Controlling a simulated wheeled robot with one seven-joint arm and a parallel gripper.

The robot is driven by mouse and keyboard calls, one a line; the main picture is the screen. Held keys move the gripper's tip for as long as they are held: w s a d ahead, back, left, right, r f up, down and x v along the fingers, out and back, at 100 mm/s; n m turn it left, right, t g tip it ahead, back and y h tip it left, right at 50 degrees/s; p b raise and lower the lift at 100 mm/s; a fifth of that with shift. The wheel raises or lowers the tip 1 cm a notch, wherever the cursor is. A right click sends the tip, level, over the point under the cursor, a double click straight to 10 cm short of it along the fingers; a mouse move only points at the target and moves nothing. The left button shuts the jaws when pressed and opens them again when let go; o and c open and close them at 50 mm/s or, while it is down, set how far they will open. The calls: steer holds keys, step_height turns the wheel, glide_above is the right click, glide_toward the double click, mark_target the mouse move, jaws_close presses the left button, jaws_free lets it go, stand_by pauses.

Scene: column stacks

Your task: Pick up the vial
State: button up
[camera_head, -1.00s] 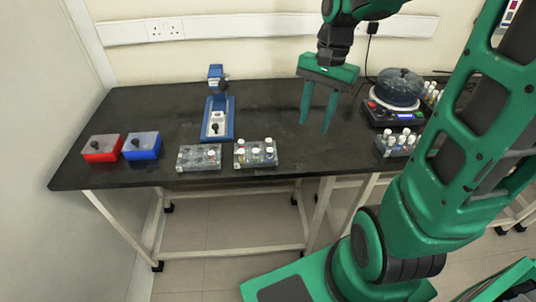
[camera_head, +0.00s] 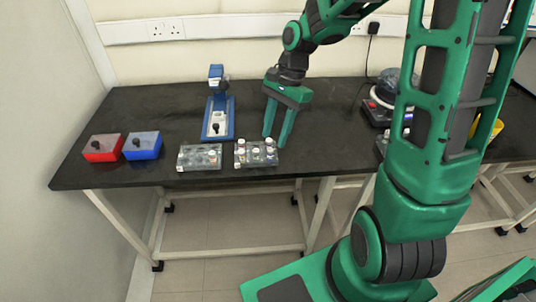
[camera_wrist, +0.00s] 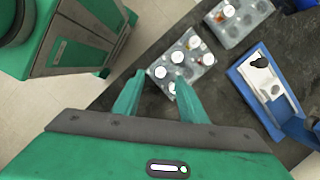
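Several white-capped vials stand in a clear rack (camera_head: 242,162) near the front edge of the black bench; one vial (camera_head: 257,153) shows near the rack's middle. The rack also shows in the wrist view (camera_wrist: 206,60), with vials beyond and between my fingertips. My gripper (camera_head: 278,144) is open and points down, its fingertips at the rack's right side in the head view. Nothing shows between the fingers as held. Which vial the task means I cannot tell. A second clear rack (camera_head: 199,158) stands to the left with few caps in it.
A blue stand device (camera_head: 218,125) is behind the racks. A red box (camera_head: 102,148) and a blue box (camera_head: 142,146) sit at the left. A black device with a dark round top (camera_head: 376,112) is at the right, partly hidden by my arm. The bench middle behind is clear.

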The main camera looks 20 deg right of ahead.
mark_target(270, 149)
steer(key=shift+x, duration=2.35)
steer(key=shift+w, duration=0.15)
jaws_close()
